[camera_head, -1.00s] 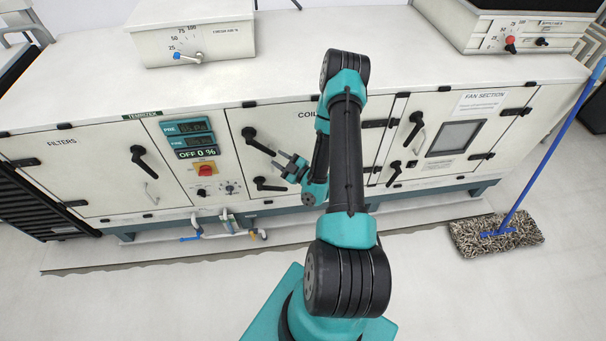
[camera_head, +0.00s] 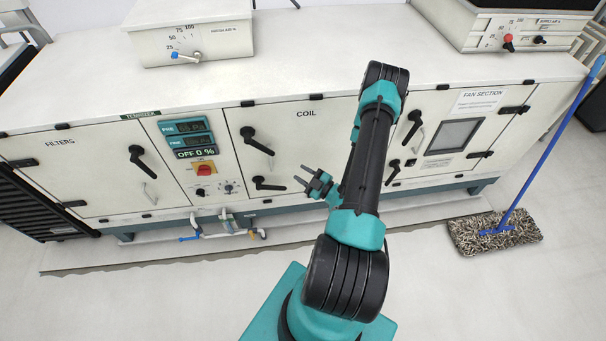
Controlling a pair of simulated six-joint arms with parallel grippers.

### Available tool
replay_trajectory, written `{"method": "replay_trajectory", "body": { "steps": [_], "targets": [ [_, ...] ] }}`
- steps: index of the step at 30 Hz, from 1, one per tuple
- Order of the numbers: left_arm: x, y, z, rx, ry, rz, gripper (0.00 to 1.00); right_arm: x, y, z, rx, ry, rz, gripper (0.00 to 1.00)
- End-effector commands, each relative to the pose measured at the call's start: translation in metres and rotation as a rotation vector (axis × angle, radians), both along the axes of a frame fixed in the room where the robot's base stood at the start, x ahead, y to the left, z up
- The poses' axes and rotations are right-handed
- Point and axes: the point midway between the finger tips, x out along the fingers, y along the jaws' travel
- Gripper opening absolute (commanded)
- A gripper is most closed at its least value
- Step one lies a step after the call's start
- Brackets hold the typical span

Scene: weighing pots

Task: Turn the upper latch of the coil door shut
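The coil door (camera_head: 306,140) is the white panel marked COIL in the middle of the cabinet. Its upper latch (camera_head: 257,141) is a black handle at the door's left edge, slanting down to the right. Its lower latch (camera_head: 270,185) is a black handle lying nearly level. My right gripper (camera_head: 303,175) is open and empty, in front of the lower part of the coil door. Its fingers point left, to the right of the lower latch and below the upper one, apart from both. My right arm hides the door's right side. My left gripper is out of view.
The filters door (camera_head: 90,175) and a control panel (camera_head: 197,160) with a red switch lie left. The fan section door (camera_head: 450,130) lies right. Pipes (camera_head: 225,225) run along the base. A mop (camera_head: 495,232) stands on the floor at right.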

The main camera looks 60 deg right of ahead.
Motion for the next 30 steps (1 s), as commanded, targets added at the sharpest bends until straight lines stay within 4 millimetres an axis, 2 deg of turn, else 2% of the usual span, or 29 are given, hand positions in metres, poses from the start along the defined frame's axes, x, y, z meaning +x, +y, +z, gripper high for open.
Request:
{"method": "replay_trajectory", "body": {
  "steps": [4,8,14,22,30],
  "targets": [
    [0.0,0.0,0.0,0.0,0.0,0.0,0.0,0.0,0.0,0.0,0.0,0.0,0.0,0.32],
    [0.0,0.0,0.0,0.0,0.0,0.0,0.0,0.003,0.0,0.002,0.007,0.004,0.018,0.2],
    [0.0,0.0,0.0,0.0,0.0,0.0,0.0,0.02,-0.002,0.02,0.06,0.052,0.161,0.01],
    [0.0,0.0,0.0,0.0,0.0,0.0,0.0,0.05,-0.007,0.058,0.165,0.3,0.429,0.0],
    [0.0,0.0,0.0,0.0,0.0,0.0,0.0,0.063,-0.031,0.098,0.208,0.663,0.476,0.0]
  ]
}}
